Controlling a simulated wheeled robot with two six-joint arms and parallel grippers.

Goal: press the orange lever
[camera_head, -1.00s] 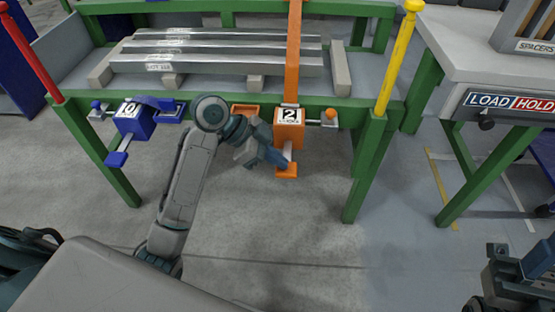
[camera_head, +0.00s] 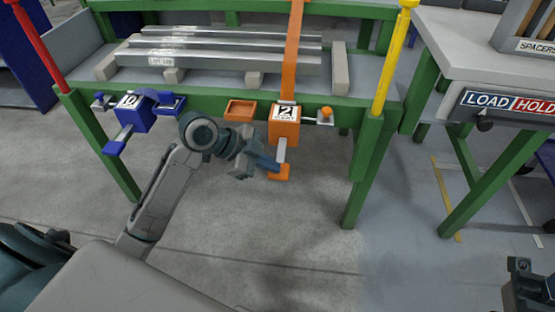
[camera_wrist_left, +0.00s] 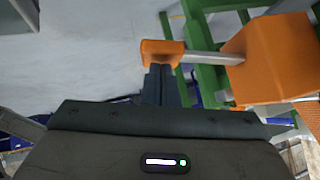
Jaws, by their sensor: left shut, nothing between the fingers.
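The orange lever is a grey rod with an orange pad (camera_head: 279,173) at its lower end. It hangs from the orange box marked 2 (camera_head: 284,130) on the green table's front rail. My left gripper (camera_head: 270,164) is shut and empty, its fingertips at the left side of the pad. In the left wrist view, the shut fingers (camera_wrist_left: 160,82) reach up to the lower edge of the orange pad (camera_wrist_left: 162,52); I cannot tell whether they touch it. Part of my right gripper (camera_head: 525,285) shows at the lower right edge; its fingers are not clear.
An orange tray (camera_head: 240,110) and an orange knob (camera_head: 326,112) flank the orange box. Green table legs (camera_head: 357,180) stand to the right. Open floor lies below.

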